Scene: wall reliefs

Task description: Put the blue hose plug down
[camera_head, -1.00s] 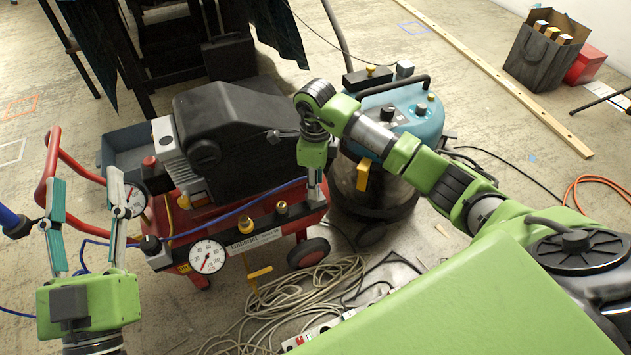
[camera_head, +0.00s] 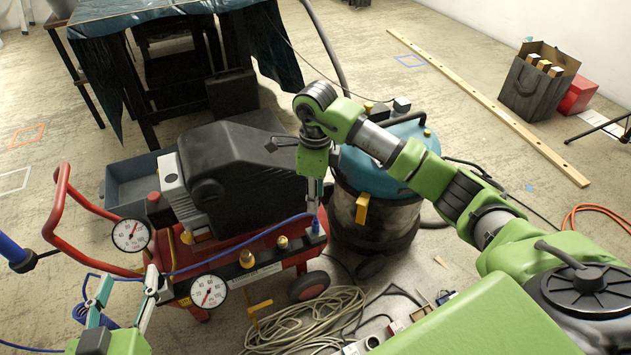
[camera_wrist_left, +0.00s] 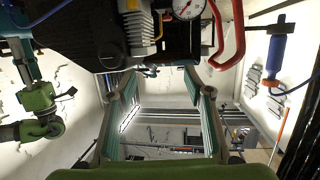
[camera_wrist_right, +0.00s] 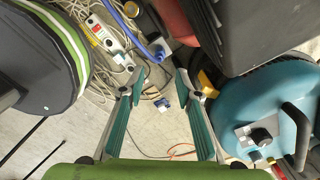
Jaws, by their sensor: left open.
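A blue hose runs across the front of the red compressor (camera_head: 150,268) to a small blue plug (camera_head: 316,226) at its right end. In the right wrist view, a blue hose end (camera_wrist_right: 157,52) shows beyond the fingertips, left of centre. My right gripper (camera_head: 312,198) is just above the plug in the head view. The right wrist view shows its fingers (camera_wrist_right: 158,85) apart with nothing seen between them. My left gripper (camera_head: 128,282) is open and empty at the compressor's left front, below a gauge. It also shows open in the left wrist view (camera_wrist_left: 160,90).
A teal vacuum (camera_head: 375,195) stands right of the compressor. Coiled rope (camera_head: 310,325) lies on the floor in front. A blue-handled thing (camera_head: 14,252) is at the left edge.

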